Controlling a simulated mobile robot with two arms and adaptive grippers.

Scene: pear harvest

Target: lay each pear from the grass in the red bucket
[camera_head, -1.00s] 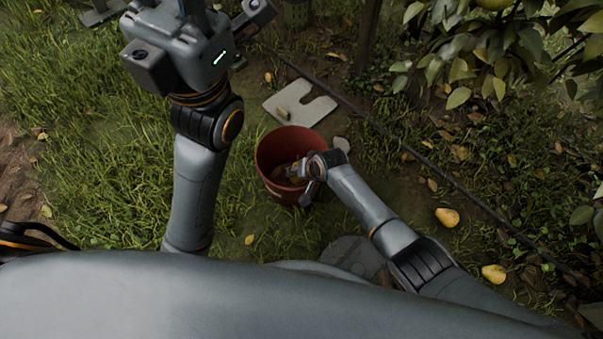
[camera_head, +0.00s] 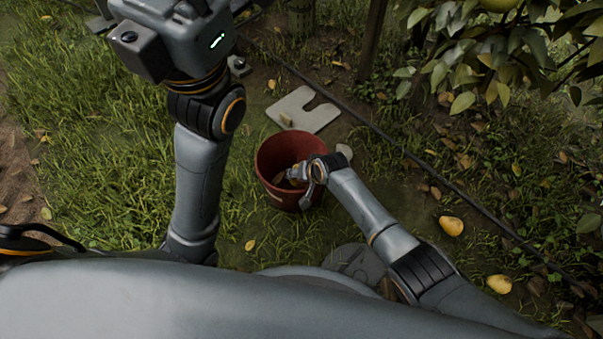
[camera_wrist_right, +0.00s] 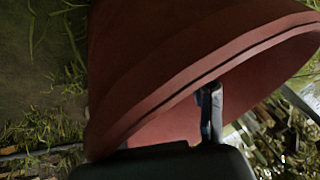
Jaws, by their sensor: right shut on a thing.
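The red bucket (camera_head: 268,156) stands upright on the grass near the middle of the head view. Its wall and rim fill much of the right wrist view (camera_wrist_right: 180,70). My right gripper (camera_head: 292,178) is inside the bucket's mouth, shut on a pear that is mostly hidden; only a brownish-yellow patch shows. One yellow pear (camera_head: 451,226) lies on the grass at the right. Another yellow pear (camera_head: 499,284) lies lower and further right. My left arm reaches up the left side, and its fingertips are out of the frame. The bucket's floor is hidden.
A pale notched slab (camera_head: 312,117) lies behind the bucket. A dark hose-like line (camera_head: 400,150) crosses the ground diagonally. Leafy branches (camera_head: 470,60) with a greenish fruit (camera_head: 497,3) hang at the top right. Open grass lies left of the bucket.

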